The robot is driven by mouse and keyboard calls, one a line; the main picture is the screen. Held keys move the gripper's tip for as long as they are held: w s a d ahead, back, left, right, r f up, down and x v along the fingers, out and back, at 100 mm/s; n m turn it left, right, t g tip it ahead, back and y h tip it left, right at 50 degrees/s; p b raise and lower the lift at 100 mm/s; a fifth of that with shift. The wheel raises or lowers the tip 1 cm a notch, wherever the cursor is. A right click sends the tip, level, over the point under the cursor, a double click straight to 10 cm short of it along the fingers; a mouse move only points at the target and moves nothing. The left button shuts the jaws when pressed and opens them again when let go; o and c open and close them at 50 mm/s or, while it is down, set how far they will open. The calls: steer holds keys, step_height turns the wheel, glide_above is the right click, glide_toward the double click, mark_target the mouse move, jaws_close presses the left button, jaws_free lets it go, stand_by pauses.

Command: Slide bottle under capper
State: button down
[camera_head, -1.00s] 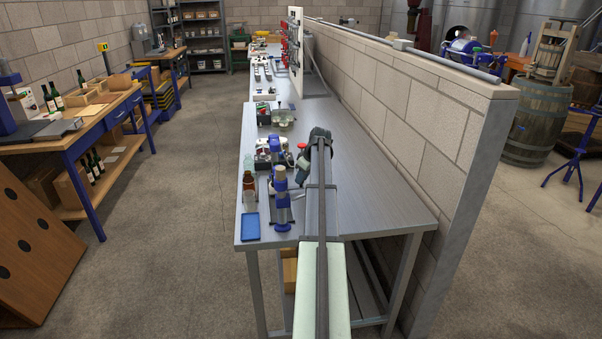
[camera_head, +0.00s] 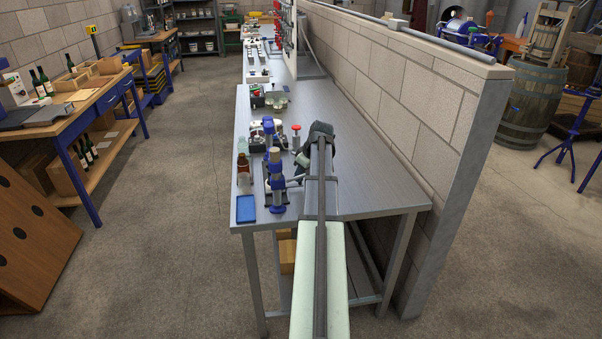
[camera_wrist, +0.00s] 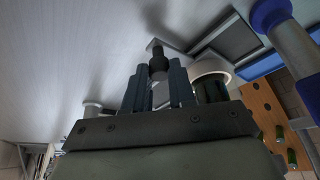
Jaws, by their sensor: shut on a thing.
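A blue device with a pale wooden-coloured cylinder, which looks like the capper (camera_head: 275,180), stands near the front left of the steel bench. A brown bottle (camera_head: 243,172) with a pale label stands upright just left of it, apart from it. My gripper (camera_head: 300,160) is to the right of the device, partly hidden by my arm. In the wrist view, my gripper's fingers (camera_wrist: 159,90) are shut around a dark, knob-ended piece (camera_wrist: 158,65); I cannot tell what it belongs to.
A blue tray (camera_head: 246,209) lies at the steel bench's (camera_head: 350,180) front left corner. A clear greenish bottle (camera_head: 243,146) stands behind the brown one. A red-knobbed device (camera_head: 296,132) is behind my gripper. A block wall (camera_head: 420,100) bounds the right; the bench's right front is clear.

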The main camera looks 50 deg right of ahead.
steer(key=c, duration=0.9)
jaws_free()
steer(key=shift+c, duration=0.2)
steer(key=shift+r, duration=0.1)
steer(key=v, duration=1.3)
steer(key=shift+r, duration=0.3)
